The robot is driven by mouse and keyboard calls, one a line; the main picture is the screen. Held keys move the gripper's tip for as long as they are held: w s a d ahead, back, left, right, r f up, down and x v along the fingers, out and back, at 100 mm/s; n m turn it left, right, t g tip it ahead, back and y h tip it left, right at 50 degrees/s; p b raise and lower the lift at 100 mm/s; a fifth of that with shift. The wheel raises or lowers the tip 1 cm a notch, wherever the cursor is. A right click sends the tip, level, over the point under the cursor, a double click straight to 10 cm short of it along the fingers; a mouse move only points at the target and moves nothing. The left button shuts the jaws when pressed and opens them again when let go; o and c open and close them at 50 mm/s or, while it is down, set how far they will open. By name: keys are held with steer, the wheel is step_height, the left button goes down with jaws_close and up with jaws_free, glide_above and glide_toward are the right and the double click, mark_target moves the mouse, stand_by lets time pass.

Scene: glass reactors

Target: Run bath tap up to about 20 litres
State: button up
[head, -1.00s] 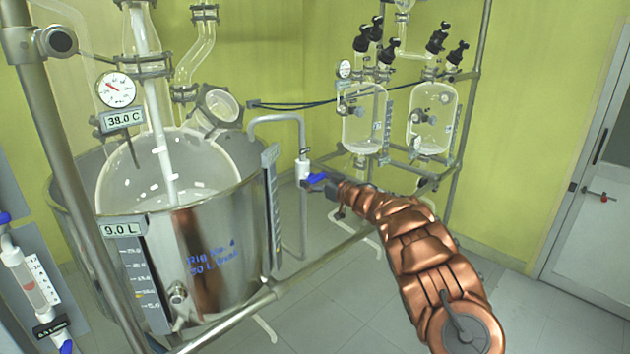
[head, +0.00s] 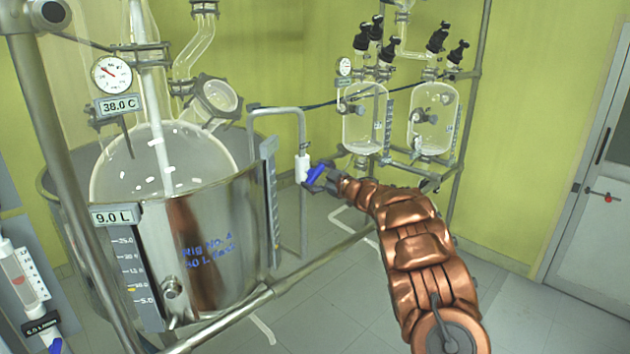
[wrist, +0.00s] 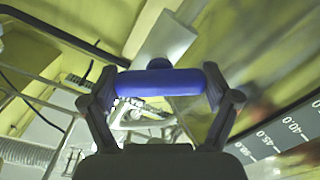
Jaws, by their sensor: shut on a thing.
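The bath tap is a white valve body (head: 302,168) on a bent steel pipe to the right of the steel bath (head: 215,235). My gripper (head: 318,181) is shut on its blue handle (head: 316,172), which slants up to the right. In the wrist view the blue handle (wrist: 160,82) lies across between the two fingers (wrist: 163,92), with the pale valve body behind it. The bath's level display (head: 115,216) reads 9.0 L. A level scale (head: 133,270) runs down the bath's front.
A glass vessel stands inside the bath, with a dial gauge (head: 111,74) and a 38.0 C display (head: 119,105) above. A steel frame rail (head: 270,291) crosses in front. Two glass reactors stand behind my arm. A flow meter (head: 22,275) is at far left.

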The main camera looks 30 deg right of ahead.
steer(key=shift+n, duration=0.4)
steer(key=o, duration=0.9)
steer(key=shift+v, duration=6.05)
